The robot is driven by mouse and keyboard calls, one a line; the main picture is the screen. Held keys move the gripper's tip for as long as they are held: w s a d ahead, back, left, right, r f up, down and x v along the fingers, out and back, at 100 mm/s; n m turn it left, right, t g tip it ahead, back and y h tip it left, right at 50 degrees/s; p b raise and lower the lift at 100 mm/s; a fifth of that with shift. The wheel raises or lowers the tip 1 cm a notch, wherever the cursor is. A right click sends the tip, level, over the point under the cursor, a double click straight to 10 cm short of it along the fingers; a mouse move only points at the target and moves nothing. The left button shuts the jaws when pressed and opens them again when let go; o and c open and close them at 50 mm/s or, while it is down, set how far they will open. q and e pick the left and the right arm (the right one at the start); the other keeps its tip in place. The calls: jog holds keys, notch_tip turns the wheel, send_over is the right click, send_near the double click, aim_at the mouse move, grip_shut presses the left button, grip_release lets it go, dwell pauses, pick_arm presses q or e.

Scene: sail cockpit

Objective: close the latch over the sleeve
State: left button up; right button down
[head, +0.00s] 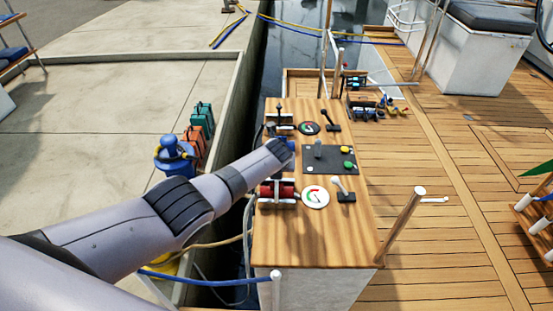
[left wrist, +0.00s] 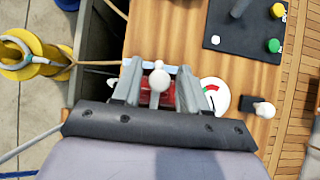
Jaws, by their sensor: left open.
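The red sleeve (head: 278,190) lies in a grey bracket on the near left part of the wooden console. In the left wrist view the red sleeve (left wrist: 166,100) shows only partly, behind my fingers and a white ball knob (left wrist: 159,79). The knob appears to be the latch's handle; whether the latch touches the sleeve cannot be told. My left gripper (left wrist: 158,66) is open, with one finger on each side of the knob; contact is unclear. In the head view its fingers are hidden behind my left arm. My right gripper is not in view.
The console (head: 290,245) carries a round gauge (head: 315,197), a white-handled lever (head: 342,189) and a dark button panel (head: 330,159). A similar black-handled station stands at its far end. A white-topped post (head: 405,220) rises at the right. Open deck lies beyond.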

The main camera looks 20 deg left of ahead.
aim_at(276, 182)
pick_arm(q)
jog(key=shift+p+v, duration=0.6)
jog(key=shift+v, duration=0.25)
jog(key=shift+p+v, duration=0.45)
jog(key=shift+v, duration=1.7)
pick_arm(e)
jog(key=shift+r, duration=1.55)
pick_arm(q)
jog(key=shift+a, duration=0.1)
